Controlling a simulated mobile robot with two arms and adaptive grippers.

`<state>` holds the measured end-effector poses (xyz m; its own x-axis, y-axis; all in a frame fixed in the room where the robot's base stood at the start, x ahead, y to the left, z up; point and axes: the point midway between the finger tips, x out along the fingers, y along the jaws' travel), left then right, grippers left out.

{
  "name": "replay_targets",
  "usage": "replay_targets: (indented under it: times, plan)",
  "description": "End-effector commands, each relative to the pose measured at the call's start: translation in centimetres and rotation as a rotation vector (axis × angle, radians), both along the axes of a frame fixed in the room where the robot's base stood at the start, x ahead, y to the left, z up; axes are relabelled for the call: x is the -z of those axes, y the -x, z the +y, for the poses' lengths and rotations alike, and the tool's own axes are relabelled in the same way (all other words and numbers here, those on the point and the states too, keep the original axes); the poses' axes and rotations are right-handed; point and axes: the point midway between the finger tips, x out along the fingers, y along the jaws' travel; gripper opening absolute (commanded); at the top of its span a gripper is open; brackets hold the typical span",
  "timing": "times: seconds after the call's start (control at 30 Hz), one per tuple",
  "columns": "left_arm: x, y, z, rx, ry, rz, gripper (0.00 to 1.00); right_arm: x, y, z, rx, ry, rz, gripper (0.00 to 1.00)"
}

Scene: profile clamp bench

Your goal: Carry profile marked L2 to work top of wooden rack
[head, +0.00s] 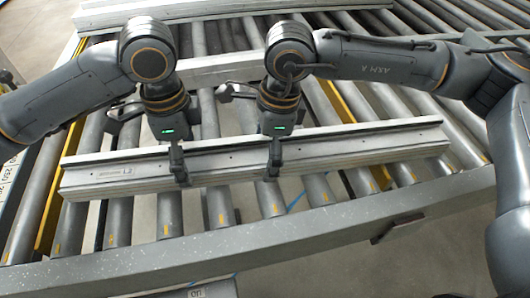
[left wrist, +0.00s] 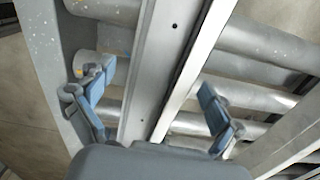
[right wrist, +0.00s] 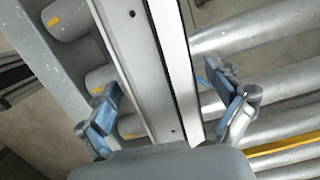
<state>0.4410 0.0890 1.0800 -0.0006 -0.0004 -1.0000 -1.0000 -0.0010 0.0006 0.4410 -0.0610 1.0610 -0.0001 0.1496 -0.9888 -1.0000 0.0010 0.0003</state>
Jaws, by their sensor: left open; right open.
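The profile marked L2 (head: 330,148) is a long silver bar with a white label near its left end, lying across the roller conveyor. My left gripper (head: 178,165) is over the profile just right of the label, with its fingers open. In the left wrist view the fingers (left wrist: 160,108) stand on either side of the profile (left wrist: 158,80), with gaps. My right gripper (head: 272,160) is over the profile near its middle, also open. In the right wrist view its fingers (right wrist: 165,112) straddle the profile (right wrist: 150,70). The wooden rack is not recognisable in these views.
Rollers (head: 210,110) run under the profile, between a grey front rail (head: 250,240) and the back. Another light profile (head: 215,70) lies behind my grippers, and more bars (head: 190,10) lie at the far edge. Yellow strips (head: 340,110) run between rollers.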

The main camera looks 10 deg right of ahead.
Motion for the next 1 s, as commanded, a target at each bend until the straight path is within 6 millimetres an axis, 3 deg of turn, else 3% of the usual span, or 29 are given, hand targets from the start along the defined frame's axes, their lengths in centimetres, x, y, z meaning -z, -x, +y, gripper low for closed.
replay_targets:
  times: [0.33, 0.77, 0.8, 1.0]
  plan:
    - [0.37, 0.01, 0.01, 0.0, 0.0, 0.0, 0.92, 0.34, 0.02, 0.05, -0.001, 0.0, 0.0, 0.92]
    - [0.36, 0.0, 0.0, 0.0, 0.0, 0.0, 0.07, 0.33, 0.02, 0.04, 0.0, 0.0, 0.001, 0.07]
    - [0.36, 0.0, 0.0, 0.0, 0.0, 0.0, 0.03, 0.33, 0.02, 0.04, 0.0, 0.0, 0.001, 0.03]
    - [0.25, -0.02, -0.01, 0.0, 0.001, -0.001, 0.03, 0.21, -0.01, 0.06, 0.0, -0.001, -0.001, 0.03]
